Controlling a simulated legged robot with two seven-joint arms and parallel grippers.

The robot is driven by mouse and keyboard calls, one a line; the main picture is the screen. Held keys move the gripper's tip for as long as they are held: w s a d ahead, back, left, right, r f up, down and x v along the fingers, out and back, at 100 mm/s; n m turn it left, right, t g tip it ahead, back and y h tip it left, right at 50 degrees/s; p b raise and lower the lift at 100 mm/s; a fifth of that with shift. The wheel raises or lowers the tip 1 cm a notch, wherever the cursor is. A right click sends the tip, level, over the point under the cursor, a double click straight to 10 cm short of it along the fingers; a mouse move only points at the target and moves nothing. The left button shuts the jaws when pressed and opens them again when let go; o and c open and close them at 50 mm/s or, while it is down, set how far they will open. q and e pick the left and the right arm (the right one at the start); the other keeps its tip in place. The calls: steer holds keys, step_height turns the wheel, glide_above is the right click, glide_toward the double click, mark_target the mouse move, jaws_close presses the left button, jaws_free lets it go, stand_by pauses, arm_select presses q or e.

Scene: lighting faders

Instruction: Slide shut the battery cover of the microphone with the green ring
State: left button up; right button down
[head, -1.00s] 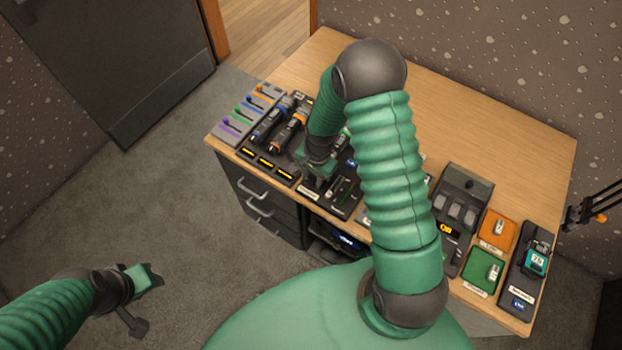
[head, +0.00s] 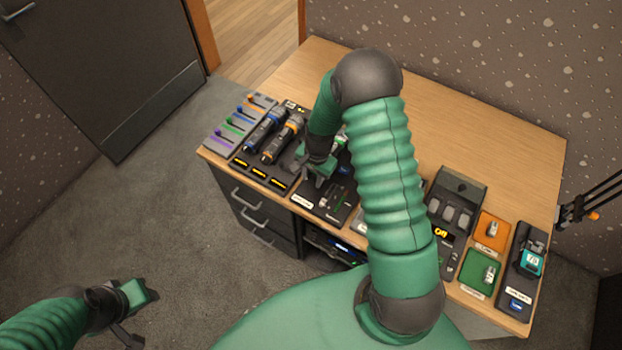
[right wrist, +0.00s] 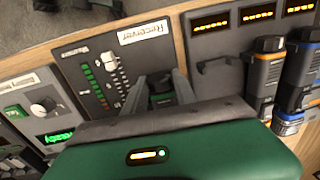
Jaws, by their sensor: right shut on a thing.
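The microphone with the green ring is mostly hidden behind my right gripper. In the right wrist view, my right gripper (right wrist: 164,82) has its two grey fingers on either side of a dark piece with a green band (right wrist: 161,101), which looks like part of that microphone. The gripper is shut on it, above the desk units between the receiver panel and the microphone dock. I cannot make out the battery cover or its position. In the head view, my right gripper (head: 318,172) reaches down over the desk. My left gripper (head: 140,300) hangs over the floor, away from the desk; its jaws are unclear.
The blue-ringed microphone (head: 265,130) and the orange-ringed microphone (head: 283,140) lie in the dock at left. The receiver panel (right wrist: 105,72) with sliders is close to the gripper. Coloured faders (head: 238,122) are farther left. The desk's back (head: 480,125) is clear.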

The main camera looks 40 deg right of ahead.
steer(key=shift+w+d+r, duration=0.1)
steer(key=shift+w+d, duration=0.25)
steer(key=shift+d, duration=0.05)
steer(key=c, duration=0.9)
jaws_free()
steer(key=shift+a, duration=0.1)
steer(key=shift+s, duration=0.15)
